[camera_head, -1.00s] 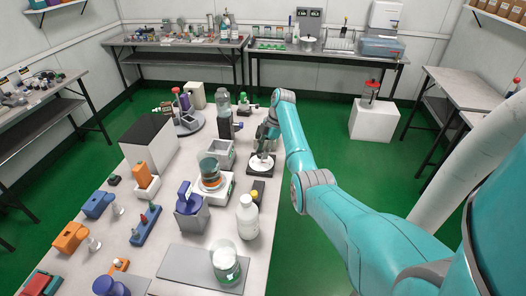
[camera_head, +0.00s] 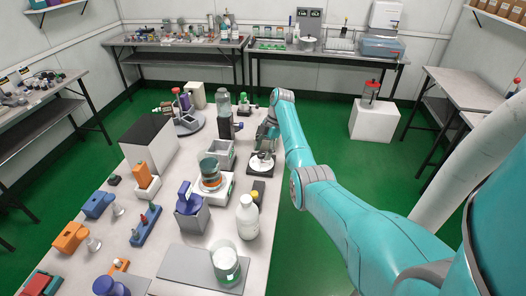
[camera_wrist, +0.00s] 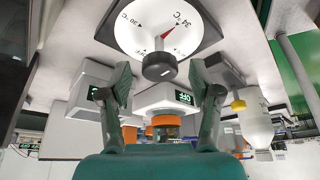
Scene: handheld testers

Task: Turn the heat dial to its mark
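The heat dial is a round white face (camera_wrist: 150,30) with black temperature lettering and a red pointer (camera_wrist: 168,33). The pointer slants toward the upper right, near the 34 °C lettering. A dark round knob (camera_wrist: 159,66) stands out from the face. In the wrist view my gripper (camera_wrist: 161,78) is open, with one finger on each side of the knob and a visible gap on both sides. In the head view my gripper (camera_head: 267,143) is over the dial unit (camera_head: 261,166), hiding part of it.
A white bottle (camera_head: 247,217), a scale-like white box with a jar (camera_head: 210,180) and a grey bin (camera_head: 222,156) stand close to the dial unit. A tall clear bottle (camera_head: 224,112) stands behind.

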